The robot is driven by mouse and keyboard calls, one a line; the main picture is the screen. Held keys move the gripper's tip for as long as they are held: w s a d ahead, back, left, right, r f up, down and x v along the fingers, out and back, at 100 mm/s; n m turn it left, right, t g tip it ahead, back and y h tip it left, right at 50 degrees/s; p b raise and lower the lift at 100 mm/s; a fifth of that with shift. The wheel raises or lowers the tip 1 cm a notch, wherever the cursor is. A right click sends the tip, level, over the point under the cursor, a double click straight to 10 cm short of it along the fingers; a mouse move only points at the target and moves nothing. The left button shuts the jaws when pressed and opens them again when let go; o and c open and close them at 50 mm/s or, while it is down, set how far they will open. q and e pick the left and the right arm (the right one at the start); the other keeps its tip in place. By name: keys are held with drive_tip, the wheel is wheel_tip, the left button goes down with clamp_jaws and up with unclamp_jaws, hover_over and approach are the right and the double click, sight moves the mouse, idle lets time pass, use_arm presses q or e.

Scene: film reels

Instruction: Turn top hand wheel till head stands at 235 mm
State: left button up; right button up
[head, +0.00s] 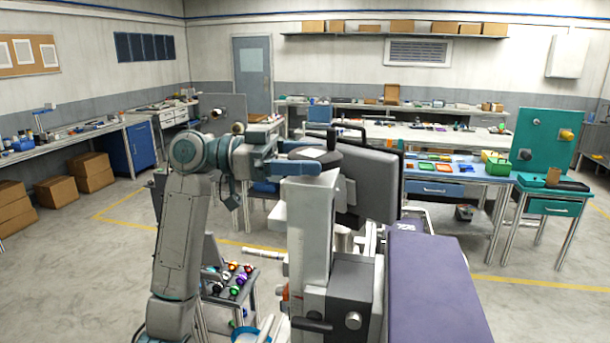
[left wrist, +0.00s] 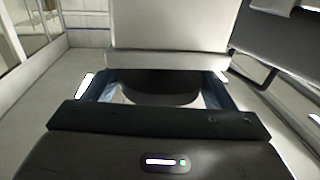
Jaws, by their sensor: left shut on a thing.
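A machine with a light grey upright column (head: 309,235) stands in front of me. A dark grey boxy head (head: 372,180) sits at its upper right. My left gripper (head: 312,165) is at the top of the column, its blue fingers reaching in from the left. In the left wrist view, the gripper (left wrist: 155,88) has its two blue fingers on either side of a dark rounded piece, which looks like the top hand wheel (left wrist: 158,84). Most of the wheel is hidden. I cannot read any height scale. My right gripper is out of view.
A purple padded top (head: 430,285) extends to the right of the column. A dark box with a round knob (head: 353,320) is low on the machine. A small stand with colourful items (head: 235,280) is at lower left. Workbenches line the back; open floor lies left.

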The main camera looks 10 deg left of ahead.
use_arm(q)
drive_tip(key=m+g+b, duration=0.1)
drive_tip(key=m+g, duration=0.1)
drive_tip(key=g, duration=0.1)
drive_tip(key=g+b, duration=0.1)
drive_tip(key=shift+w+f+m+b, duration=0.1)
drive_tip(key=shift+w+m+b, duration=0.15)
drive_tip(key=shift+m+b, duration=0.15)
drive_tip(key=m+g+b, duration=0.1)
drive_tip(key=g, duration=0.2)
drive_tip(key=shift+w+m, duration=0.1)
drive_tip(key=shift+m, duration=0.3)
drive_tip(key=m+g+y, duration=0.1)
drive_tip(key=m+g+b, duration=0.1)
drive_tip(key=g, duration=0.1)
drive_tip(key=shift+w+d+y, duration=0.1)
drive_tip(key=shift+w+y, duration=0.05)
drive_tip(key=shift+y, duration=0.25)
drive_tip(key=shift+m+g+y, duration=0.6)
drive_tip(key=shift+m+g, duration=0.3)
drive_tip(key=shift+g, duration=0.4)
drive_tip(key=shift+r+b, duration=0.2)
drive_tip(key=shift+b, duration=0.1)
drive_tip(key=shift+w, duration=0.1)
drive_tip(key=o, duration=1)
